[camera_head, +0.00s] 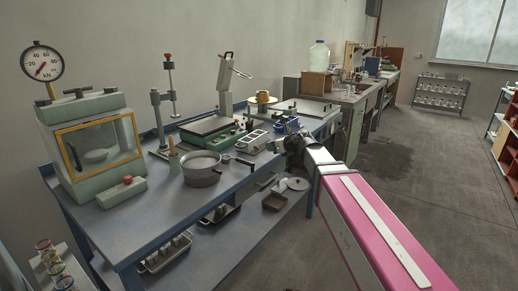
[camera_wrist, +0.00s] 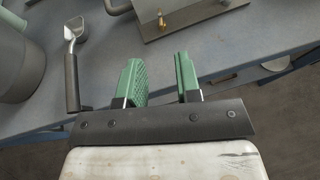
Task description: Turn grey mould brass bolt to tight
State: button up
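A grey metal mould (camera_wrist: 205,16) shows at the top of the wrist view, cut off by the frame edge. A small brass bolt (camera_wrist: 162,22) stands on its near part; whether it is tight cannot be told. In the head view, a grey mould (camera_head: 256,139) sits on the blue bench behind the pot, and its bolt is too small to make out. My gripper (camera_wrist: 160,78) has two green fingers, apart with nothing between them. It is over the bench's front edge, short of the mould and apart from it. In the head view my gripper (camera_head: 293,146) is dark and partly hidden.
A grey pot (camera_head: 202,171) and a metal scoop with a dark handle (camera_wrist: 72,80) lie left of my gripper. Left on the bench (camera_head: 160,215) are a glass-fronted press (camera_head: 98,150) and a stand (camera_head: 169,108). The front left bench top is clear.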

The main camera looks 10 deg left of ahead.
aim_at(259, 154)
jog(key=x, duration=1)
jog(key=shift+w, duration=0.1)
grip_shut()
